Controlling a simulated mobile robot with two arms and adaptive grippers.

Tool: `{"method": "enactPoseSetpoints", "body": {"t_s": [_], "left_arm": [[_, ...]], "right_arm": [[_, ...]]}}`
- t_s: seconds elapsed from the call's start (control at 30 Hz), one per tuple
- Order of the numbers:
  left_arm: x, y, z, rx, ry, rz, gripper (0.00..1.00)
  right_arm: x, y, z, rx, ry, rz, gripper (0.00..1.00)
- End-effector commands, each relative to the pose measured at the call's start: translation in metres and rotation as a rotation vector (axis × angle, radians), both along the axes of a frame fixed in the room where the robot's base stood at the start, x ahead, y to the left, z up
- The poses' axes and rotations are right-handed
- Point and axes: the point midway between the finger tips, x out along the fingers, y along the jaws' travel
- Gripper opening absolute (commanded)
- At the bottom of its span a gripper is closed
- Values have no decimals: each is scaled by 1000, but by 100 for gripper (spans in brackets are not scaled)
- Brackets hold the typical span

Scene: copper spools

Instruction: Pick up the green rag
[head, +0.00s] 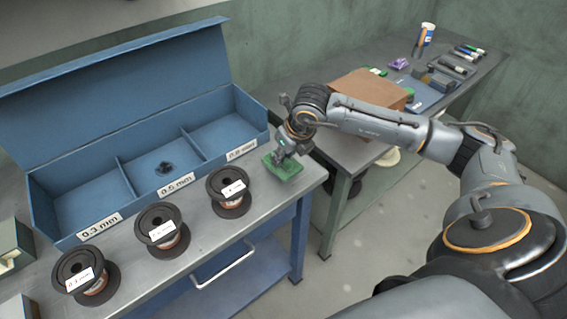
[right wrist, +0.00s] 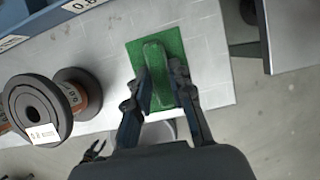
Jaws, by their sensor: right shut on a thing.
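The green rag (head: 283,168) lies at the right end of the metal workbench, beside the blue box. My right gripper (head: 290,150) is over it, pointing down. In the right wrist view the rag (right wrist: 138,52) is a flat green square with a raised fold in the middle. The fingers of my right gripper (right wrist: 161,98) are shut on that fold from both sides. The rag appears still on or very near the bench top; any gap below it cannot be told. My left gripper is not in view.
Three copper spools (head: 229,192) line the bench front. A second table to the right holds a cardboard box (head: 372,90) and tools.

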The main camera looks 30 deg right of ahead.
Motion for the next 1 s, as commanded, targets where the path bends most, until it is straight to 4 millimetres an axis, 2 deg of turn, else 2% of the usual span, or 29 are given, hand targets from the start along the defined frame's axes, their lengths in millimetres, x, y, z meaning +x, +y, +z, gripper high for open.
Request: {"method": "enactPoseSetpoints", "body": {"t_s": [0.07,0.3,0.4,0.6,0.8,1.0], "left_arm": [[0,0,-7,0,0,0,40],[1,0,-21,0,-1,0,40],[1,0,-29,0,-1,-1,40],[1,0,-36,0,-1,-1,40],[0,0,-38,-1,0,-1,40],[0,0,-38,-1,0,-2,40]], "right_arm": [[-6,1,13,-1,-6,3,0],[-52,14,68,-4,-7,3,0],[-79,21,77,-5,-4,4,0],[-115,32,95,-4,-4,3,0],[-132,37,104,-1,-2,1,0],[-135,38,106,0,-1,1,0]]}}
